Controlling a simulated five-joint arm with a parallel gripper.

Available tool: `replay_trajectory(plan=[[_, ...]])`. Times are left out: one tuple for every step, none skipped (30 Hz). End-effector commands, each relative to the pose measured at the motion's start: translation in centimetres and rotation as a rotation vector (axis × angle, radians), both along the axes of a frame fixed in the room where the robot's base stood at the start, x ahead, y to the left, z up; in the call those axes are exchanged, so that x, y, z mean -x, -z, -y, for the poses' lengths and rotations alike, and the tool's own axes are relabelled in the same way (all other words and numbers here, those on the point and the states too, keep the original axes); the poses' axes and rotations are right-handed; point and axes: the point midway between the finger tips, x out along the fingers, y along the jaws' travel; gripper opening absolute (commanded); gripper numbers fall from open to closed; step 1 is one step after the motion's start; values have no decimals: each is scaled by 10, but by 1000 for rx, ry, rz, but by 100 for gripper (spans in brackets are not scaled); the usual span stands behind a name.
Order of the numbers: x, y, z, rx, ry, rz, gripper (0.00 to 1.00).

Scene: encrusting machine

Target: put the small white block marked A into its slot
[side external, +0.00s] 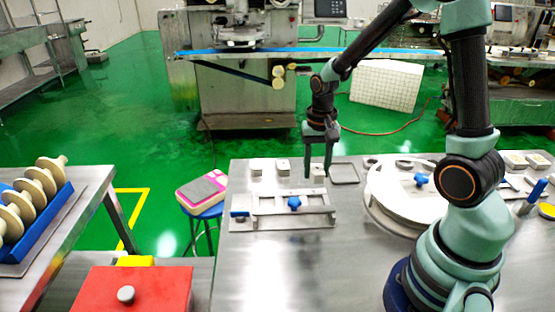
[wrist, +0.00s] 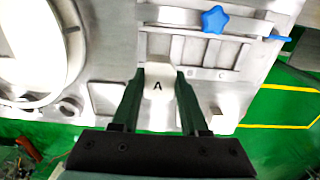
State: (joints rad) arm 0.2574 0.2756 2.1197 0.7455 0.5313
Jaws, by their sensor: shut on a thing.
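The small white block marked A (wrist: 158,84) sits between the two fingers of my gripper (wrist: 158,76), its letter facing the wrist camera. In the side external view my gripper (side external: 318,170) points straight down near the far edge of the steel table, shut on the block (side external: 318,171), which is partly hidden by the fingers. I cannot tell whether the block is clear of the table. A metal fixture (side external: 262,211) with rails and gaps lies nearer the front; it is also at the top of the wrist view (wrist: 190,50). I cannot tell which opening is the slot.
A blue star knob (side external: 294,203) rises from the fixture. A round metal plate (side external: 385,200) is farther right. The front of the table is clear.

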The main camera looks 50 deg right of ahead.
Motion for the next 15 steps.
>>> replay_trajectory(plan=[[5, 3, -3, 0, -2, 0, 0], [7, 4, -4, 0, -2, 0, 0], [9, 6, -5, 1, -3, 1, 0], [10, 7, -6, 1, -3, 1, 0], [10, 8, -6, 0, -3, 0, 0], [11, 9, -6, 0, -3, 0, 0], [11, 10, -7, 0, -3, 0, 0], [11, 12, -7, 0, -3, 0, 0], [11, 14, -6, -1, -3, -1, 0], [11, 17, -6, -1, -3, -2, 0], [11, 19, -6, -1, -3, -2, 0], [11, 22, -6, -1, -3, -2, 0], [11, 24, -6, -1, -3, -2, 0], [12, 27, -6, -1, -3, -4, 0], [12, 30, -6, -1, -3, -4, 0]])
